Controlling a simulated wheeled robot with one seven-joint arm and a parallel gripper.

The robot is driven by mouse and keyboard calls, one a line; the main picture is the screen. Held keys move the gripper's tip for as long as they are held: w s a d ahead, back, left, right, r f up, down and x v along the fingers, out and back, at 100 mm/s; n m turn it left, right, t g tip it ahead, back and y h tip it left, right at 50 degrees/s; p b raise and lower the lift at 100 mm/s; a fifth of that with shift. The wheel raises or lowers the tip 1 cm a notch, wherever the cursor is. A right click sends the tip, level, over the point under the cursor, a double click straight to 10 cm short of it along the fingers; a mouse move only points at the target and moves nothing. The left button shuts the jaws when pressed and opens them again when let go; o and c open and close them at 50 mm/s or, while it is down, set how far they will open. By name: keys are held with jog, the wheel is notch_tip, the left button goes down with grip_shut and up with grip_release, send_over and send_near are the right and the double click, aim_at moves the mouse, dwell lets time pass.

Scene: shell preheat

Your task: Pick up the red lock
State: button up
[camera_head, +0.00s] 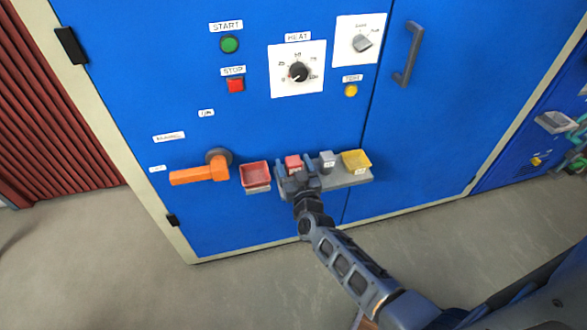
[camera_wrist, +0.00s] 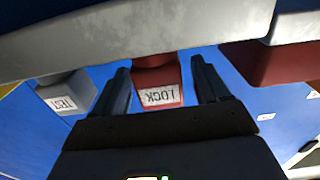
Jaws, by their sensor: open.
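The red lock (camera_head: 293,161) is a small red block on the grey shelf (camera_head: 345,181) of the blue cabinet. In the wrist view, which is upside down, the lock (camera_wrist: 157,72) shows a white label reading LOCK. My gripper (camera_head: 294,176) is at the shelf front and partly hides the lock in the head view. In the wrist view the two dark fingers (camera_wrist: 160,70) are spread, one on each side of the lock, with blue gaps visible beside it. I cannot tell how deep the fingers reach along it.
A grey block (camera_head: 327,160), labelled TEST in the wrist view (camera_wrist: 68,92), stands close to the lock. An orange handle (camera_head: 200,175) sticks out farther left. The floor in front is clear.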

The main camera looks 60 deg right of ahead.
jog(key=shift+w+d, duration=0.1)
jog(key=c, duration=1)
jog(key=shift+c, duration=0.4)
jog(key=shift+r, duration=0.15)
